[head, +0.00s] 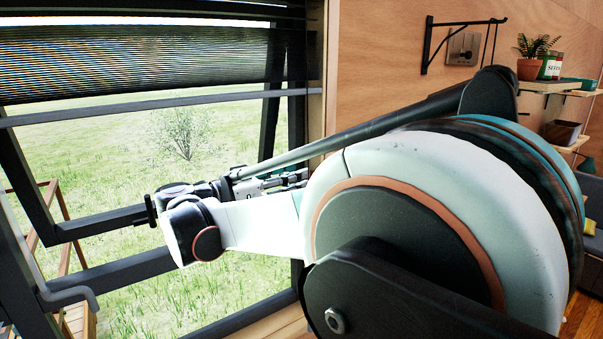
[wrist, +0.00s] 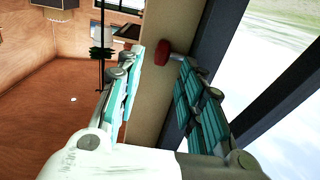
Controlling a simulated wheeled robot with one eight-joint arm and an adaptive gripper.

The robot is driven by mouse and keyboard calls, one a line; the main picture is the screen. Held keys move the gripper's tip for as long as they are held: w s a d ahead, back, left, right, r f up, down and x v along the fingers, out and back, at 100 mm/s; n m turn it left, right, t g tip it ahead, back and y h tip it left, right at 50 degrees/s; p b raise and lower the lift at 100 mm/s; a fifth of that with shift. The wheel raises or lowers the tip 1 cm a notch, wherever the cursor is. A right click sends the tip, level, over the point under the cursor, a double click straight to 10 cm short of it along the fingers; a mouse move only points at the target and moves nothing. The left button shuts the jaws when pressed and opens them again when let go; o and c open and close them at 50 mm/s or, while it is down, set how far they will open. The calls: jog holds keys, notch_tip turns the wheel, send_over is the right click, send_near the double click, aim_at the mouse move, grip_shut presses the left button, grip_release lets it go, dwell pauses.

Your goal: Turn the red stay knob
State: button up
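In the head view my gripper (head: 293,179) reaches toward the window's right post, partly behind my arm. The knob cannot be made out there.
The dark tilted window frame (wrist: 283,92) runs close to the right finger. In the head view, the window post (head: 317,60) stands beside the wood wall (head: 380,50). A black wall bracket (head: 428,45) and a potted plant (head: 530,66) on a shelf are to the right.

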jog(key=shift+x, duration=1.5)
grip_shut()
jog(key=shift+r, duration=0.1)
jog(key=shift+d+g+y+p, duration=0.1)
jog(key=shift+g+y+p, duration=0.3)
jog(key=shift+y+p, duration=0.3)
